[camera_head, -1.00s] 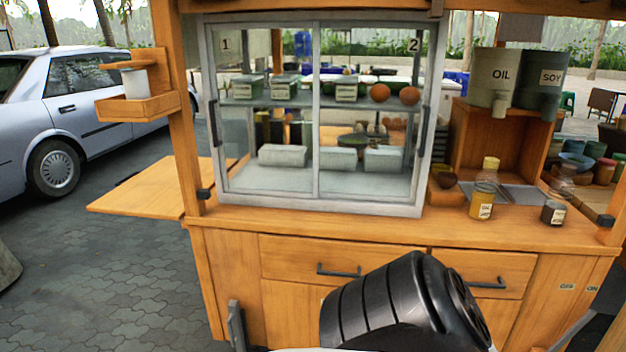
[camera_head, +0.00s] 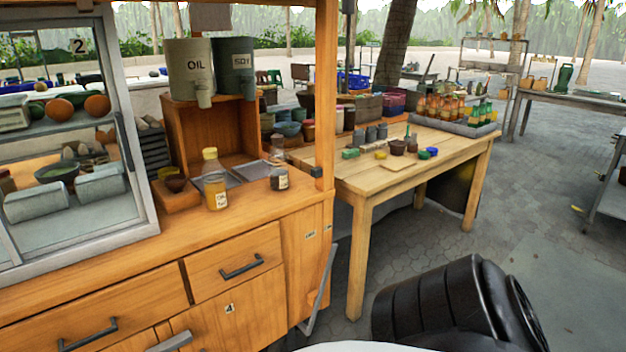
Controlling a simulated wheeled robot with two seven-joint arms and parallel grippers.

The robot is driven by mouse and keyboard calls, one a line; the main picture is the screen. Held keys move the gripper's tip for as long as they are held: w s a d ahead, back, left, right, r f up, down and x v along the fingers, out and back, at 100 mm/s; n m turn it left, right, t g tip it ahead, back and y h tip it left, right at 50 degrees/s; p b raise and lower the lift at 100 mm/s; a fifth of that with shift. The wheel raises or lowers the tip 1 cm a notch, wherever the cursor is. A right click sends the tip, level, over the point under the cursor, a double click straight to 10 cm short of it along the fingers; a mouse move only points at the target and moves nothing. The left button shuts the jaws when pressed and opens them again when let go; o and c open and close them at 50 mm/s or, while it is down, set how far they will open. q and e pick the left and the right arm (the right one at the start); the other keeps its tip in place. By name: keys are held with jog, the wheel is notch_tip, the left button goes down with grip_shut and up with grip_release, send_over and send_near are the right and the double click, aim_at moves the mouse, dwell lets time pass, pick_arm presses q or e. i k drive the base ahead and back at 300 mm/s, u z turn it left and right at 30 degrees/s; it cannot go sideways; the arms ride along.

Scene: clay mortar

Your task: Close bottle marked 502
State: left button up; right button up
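No mark 502 can be read on any bottle in the head view. A bottle with yellow contents and a pale top (camera_head: 214,180) stands upright on the wooden cart counter, its small label unreadable. A small dark jar with a pale label (camera_head: 279,179) stands to its right, and a clear bottle (camera_head: 277,151) is just behind that jar. Several orange and green bottles stand in a grey tray (camera_head: 455,126) on the wooden table. Neither of my grippers is in view; a black part of mine shows at the bottom right.
The OIL container (camera_head: 188,68) and SOY container (camera_head: 234,66) sit on a wooden shelf box. A glass cabinet (camera_head: 120,200) fills the left. The wooden table (camera_head: 350,178) holds small cups and blocks. Paved floor (camera_head: 545,230) is open at right.

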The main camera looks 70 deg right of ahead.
aim_at(213, 176)
jog(key=z, duration=1.7)
